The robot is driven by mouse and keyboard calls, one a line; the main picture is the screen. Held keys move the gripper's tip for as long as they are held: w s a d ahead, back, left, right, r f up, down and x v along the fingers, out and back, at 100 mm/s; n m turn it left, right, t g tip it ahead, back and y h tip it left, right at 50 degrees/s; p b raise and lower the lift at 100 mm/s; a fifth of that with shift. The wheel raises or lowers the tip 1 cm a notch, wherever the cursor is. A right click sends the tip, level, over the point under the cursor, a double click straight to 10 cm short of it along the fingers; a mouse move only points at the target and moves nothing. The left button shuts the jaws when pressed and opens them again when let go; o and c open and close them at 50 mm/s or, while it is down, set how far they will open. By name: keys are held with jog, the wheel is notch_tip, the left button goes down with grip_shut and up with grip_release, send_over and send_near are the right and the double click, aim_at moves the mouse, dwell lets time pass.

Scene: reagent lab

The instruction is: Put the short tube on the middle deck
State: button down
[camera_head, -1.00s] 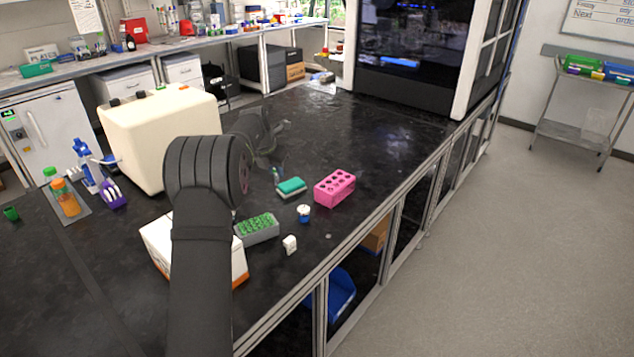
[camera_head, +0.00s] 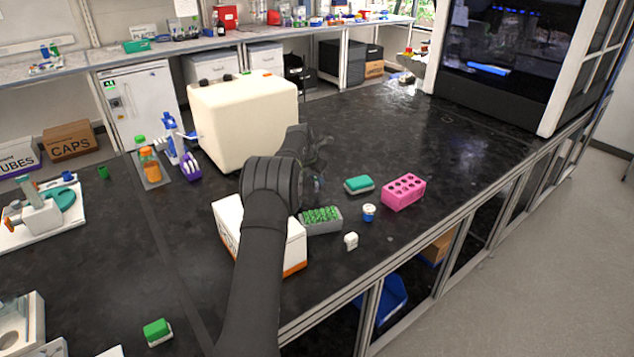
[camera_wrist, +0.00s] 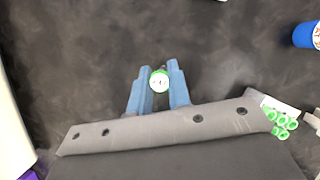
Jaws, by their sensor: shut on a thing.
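The short tube (camera_wrist: 159,80) is seen end-on in the wrist view, with a green-rimmed white cap. My gripper (camera_wrist: 158,77) is shut on it, its two blue fingers on either side, above the dark bench. In the head view my gripper (camera_head: 318,182) is mostly hidden behind my arm, behind the grey rack of green-capped tubes (camera_head: 322,229). Those green caps (camera_wrist: 283,125) also show at the right of the wrist view. I cannot tell which surface is the middle deck; a large dark glass-fronted instrument (camera_head: 505,70) stands at the back right.
A white box (camera_head: 228,220) sits beside my arm and a cream instrument (camera_head: 245,115) stands behind it. A pink rack (camera_head: 403,193), a green-topped block (camera_head: 359,185), a blue-and-white pot (camera_head: 368,213) and a small white item (camera_head: 351,240) lie right. The bench before the glass-fronted instrument is clear.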

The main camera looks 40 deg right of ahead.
jog(key=shift+f, duration=0.8)
jog(key=shift+f, duration=0.1)
jog(key=c, duration=1.3)
grip_release()
jog(key=shift+f, duration=0.1)
jog(key=shift+c, duration=0.2)
jog(key=v, duration=1.2)
jog(key=shift+s, duration=0.1)
jog(key=x, duration=1.2)
notch_tip(320, 180, up, 2)
jog(key=shift+r, duration=0.75)
